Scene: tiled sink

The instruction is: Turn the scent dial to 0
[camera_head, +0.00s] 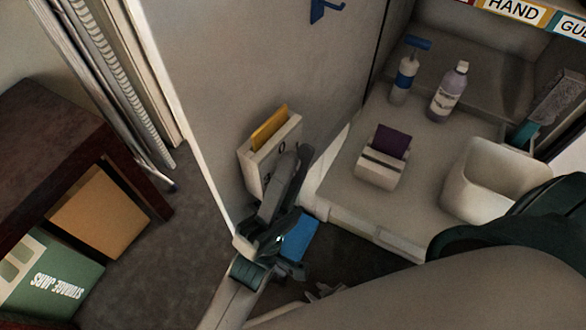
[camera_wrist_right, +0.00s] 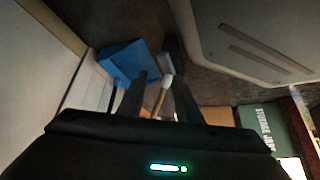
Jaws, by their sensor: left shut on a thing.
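A pale dispenser box (camera_head: 254,173) with a yellow card (camera_head: 270,128) in its top is mounted on the grey panel. Dark marks, one like a 0, show on its front. My left gripper (camera_head: 292,160) is against this front, shut on what seems to be the scent dial, which its fingers hide. The dial's pointer and setting cannot be read. My right gripper (camera_wrist_right: 160,88) is low and open in the right wrist view, its fingers apart. A thin brown stick with a white tip (camera_wrist_right: 167,80) shows between them; I cannot tell whether it touches them.
A blue block (camera_head: 297,237) is beside my left wrist. A holder with a purple card (camera_head: 390,142), bottles (camera_head: 448,92) and a white tub (camera_head: 495,180) stand on the counter at right. A dark wooden shelf (camera_head: 50,140) with boxes stands at left.

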